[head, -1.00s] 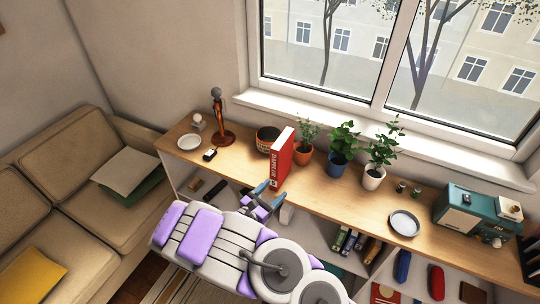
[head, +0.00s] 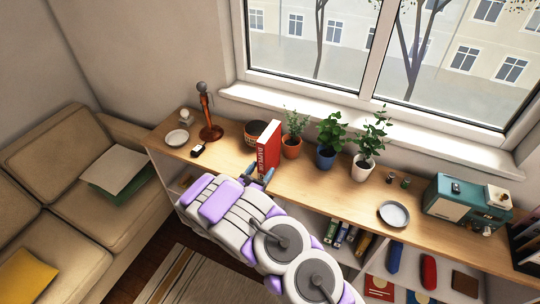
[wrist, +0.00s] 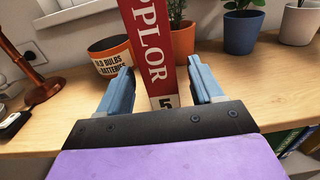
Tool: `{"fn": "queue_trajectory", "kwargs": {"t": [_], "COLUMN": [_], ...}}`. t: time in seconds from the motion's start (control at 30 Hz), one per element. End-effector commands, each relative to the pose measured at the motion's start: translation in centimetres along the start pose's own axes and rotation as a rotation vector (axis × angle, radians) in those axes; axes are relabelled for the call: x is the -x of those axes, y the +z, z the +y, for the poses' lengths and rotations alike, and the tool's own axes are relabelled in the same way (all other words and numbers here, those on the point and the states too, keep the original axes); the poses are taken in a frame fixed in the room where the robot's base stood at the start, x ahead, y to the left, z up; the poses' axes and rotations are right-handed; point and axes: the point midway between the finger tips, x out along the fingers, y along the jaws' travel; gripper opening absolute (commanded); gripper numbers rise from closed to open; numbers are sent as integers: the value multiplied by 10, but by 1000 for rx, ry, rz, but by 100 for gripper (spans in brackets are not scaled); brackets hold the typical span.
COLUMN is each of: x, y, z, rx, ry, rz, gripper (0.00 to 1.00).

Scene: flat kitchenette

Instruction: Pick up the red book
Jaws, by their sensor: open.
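The red book (head: 269,147) stands upright on the wooden shelf top, its spine with white lettering facing me. In the wrist view the red book (wrist: 158,55) rises straight ahead, its lower spine between the two blue fingers as seen from the camera. My gripper (head: 258,177) is open, at the front edge of the shelf top just before the book. In the wrist view my gripper (wrist: 160,88) has one finger on each side of the spine, with gaps on both sides. Whether the fingertips reach past the spine I cannot tell. The book's top is cut off there.
A bowl labelled for old bulbs and batteries (wrist: 110,58) stands left of the book. A terracotta plant pot (head: 291,150) stands close on its right, with a blue pot (head: 325,157) beyond. A microphone-like stand (head: 209,130) is farther left. Shelf top (head: 330,194) is clear front right.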

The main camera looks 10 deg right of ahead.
Motion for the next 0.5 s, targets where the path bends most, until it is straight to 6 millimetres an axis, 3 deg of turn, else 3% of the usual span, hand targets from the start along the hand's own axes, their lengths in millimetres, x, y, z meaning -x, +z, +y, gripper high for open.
{"fn": "queue_trajectory", "kwargs": {"t": [0.23, 0.5], "x": [-13, -50], "y": [-1, -1], "z": [1, -5], "rx": [4, 1], "ry": [-1, -3], "rz": [-2, 0], "gripper": [66, 66]}}
